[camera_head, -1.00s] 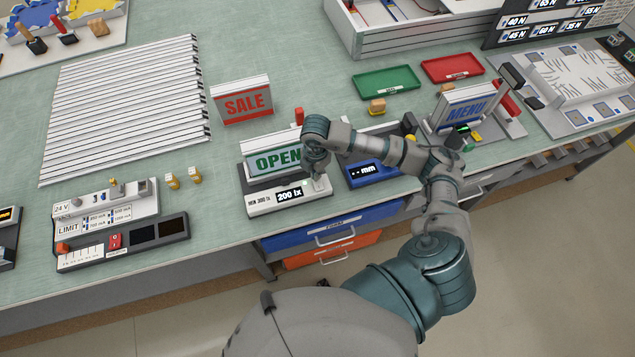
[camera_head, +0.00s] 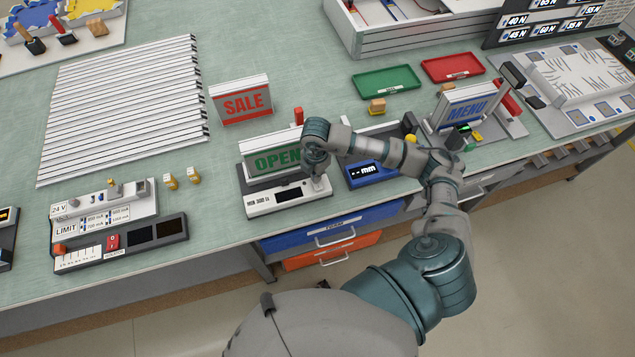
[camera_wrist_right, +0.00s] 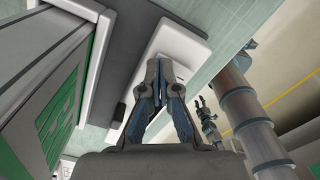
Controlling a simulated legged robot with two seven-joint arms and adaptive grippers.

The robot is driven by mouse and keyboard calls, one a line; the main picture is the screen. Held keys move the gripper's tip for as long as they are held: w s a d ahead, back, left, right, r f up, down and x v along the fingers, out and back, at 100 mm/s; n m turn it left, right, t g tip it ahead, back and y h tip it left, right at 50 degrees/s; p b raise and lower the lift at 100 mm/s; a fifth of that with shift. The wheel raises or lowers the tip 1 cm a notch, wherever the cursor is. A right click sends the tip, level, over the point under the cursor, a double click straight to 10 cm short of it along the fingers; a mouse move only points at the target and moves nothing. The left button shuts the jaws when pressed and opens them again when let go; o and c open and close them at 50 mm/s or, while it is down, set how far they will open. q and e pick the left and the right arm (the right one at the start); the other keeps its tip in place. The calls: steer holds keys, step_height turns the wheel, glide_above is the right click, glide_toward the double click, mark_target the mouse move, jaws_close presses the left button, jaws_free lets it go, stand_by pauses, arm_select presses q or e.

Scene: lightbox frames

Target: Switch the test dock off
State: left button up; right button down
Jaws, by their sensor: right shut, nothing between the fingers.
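The test dock (camera_head: 262,202) is a white unit with a dark base at the table's front edge. A white sign reading OPEN in green (camera_head: 271,160) stands in it. Its small display (camera_head: 288,194) is dark and shows no number. My right gripper (camera_head: 318,184) is shut and empty, with its tips down at the right end of the dock's front panel. In the right wrist view, the shut fingertips (camera_wrist_right: 166,62) are over the white panel (camera_wrist_right: 180,45), and they hide whatever lies under them. My left gripper is not in view.
A blue measuring unit reading "-- mm" (camera_head: 366,173) stands close to the right, under my forearm. A red SALE sign (camera_head: 241,100) stands behind. A 24 V limit unit (camera_head: 118,228) is to the left. Green (camera_head: 388,82) and red (camera_head: 453,68) trays lie farther back.

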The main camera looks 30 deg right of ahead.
steer(key=shift+r+p, duration=2.6)
steer(key=shift+r, duration=0.95)
